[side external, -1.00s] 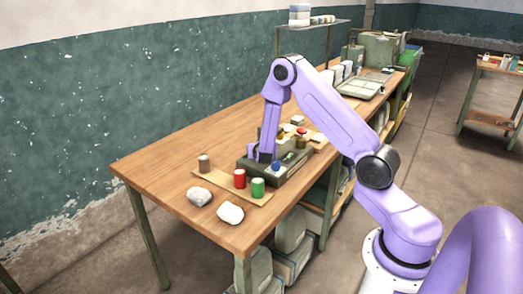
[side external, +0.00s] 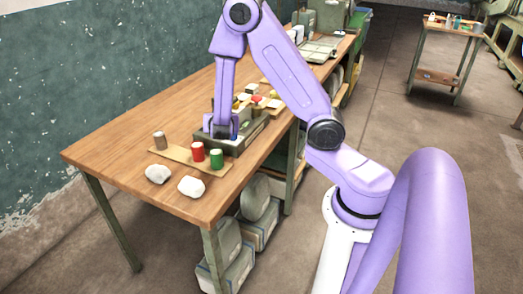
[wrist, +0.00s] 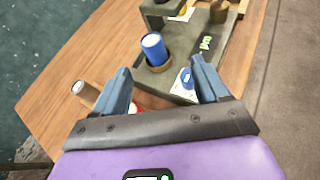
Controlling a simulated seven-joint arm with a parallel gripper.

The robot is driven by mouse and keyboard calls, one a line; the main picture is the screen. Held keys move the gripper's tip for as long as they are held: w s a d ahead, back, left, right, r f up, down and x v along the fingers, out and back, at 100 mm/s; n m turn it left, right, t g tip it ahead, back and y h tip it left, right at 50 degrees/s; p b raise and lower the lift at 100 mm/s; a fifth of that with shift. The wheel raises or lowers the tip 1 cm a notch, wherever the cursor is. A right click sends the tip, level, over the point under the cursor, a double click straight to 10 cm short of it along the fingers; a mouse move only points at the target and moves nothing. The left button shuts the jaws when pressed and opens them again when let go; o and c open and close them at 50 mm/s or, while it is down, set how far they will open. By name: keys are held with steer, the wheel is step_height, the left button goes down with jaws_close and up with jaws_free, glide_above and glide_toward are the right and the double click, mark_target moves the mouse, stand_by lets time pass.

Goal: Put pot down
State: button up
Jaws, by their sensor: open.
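A blue pot (wrist: 154,48) stands upright in a brown ring on the dark grey-green tray (wrist: 190,62). My gripper (wrist: 160,72) is open, its two fingers wide apart, with the pot beyond the fingertips and apart from them in the wrist view. In the side view my gripper (side external: 221,130) is low over the near-left end of the tray, and the blue pot (side external: 234,130) shows partly beside a finger. A red pot (side external: 197,152), a green pot (side external: 216,158) and a grey-brown pot (side external: 159,140) stand on a flat tan board (side external: 178,153).
Two white lumps (side external: 157,173) lie near the front edge of the wooden table (side external: 110,150). The table's left side is clear. A blue-and-white label (wrist: 187,78) lies on the tray close to the right finger.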

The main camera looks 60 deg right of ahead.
steer(key=s+a+r+m+g+y, duration=0.2)
steer(key=s+a, duration=0.4)
steer(key=s, duration=0.3)
steer(key=s+a+r+m+g+y, duration=0.1)
steer(key=s+a+m+g+y, duration=0.2)
steer(key=s, duration=0.7)
steer(key=s+a+r+m+g+y, duration=0.2)
steer(key=s+a+m+y, duration=0.4)
steer(key=s+a, duration=0.3)
steer(key=shift+s+a+r, duration=0.25)
steer(key=shift+a+r, duration=0.1)
steer(key=shift+a, duration=0.45)
